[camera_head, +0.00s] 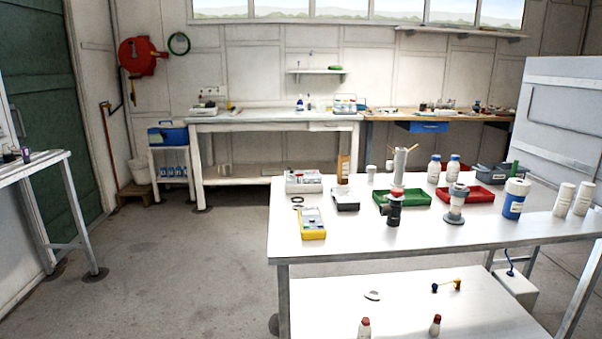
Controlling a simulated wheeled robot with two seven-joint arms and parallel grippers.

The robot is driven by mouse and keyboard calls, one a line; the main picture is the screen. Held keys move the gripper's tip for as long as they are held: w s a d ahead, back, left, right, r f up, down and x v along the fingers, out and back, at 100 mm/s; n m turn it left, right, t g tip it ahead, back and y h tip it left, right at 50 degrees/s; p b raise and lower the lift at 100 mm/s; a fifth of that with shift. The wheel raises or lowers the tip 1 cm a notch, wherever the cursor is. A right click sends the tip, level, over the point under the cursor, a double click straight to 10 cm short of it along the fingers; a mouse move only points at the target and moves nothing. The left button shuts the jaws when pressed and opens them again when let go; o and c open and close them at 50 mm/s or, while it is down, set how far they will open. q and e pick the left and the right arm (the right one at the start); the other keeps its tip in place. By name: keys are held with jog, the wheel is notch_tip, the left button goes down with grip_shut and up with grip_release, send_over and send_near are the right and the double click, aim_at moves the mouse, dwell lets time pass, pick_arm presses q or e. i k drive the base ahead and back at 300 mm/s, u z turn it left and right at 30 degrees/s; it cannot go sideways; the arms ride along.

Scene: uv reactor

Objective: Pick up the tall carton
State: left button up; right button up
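A tall, narrow brown-orange carton (343,168) stands upright near the back edge of the white table (430,240), left of its middle. It seems to be the tall carton. A white-grey boxed instrument stands just to its left and a dark grey box in front of it; the dark box may hide its foot. Neither of my grippers shows in the view.
Around it are the boxed instrument (304,182), dark grey box (345,199), yellow meter (312,223), green tray (416,198), red tray (478,194), and several bottles and jars to the right. Open floor (180,270) lies left of the table. A lower shelf (400,317) holds small bottles.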

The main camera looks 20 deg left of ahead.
aim_at(344, 160)
jog(key=u, duration=1.75)
jog(key=i, duration=4.6)
jog(key=z, duration=1.35)
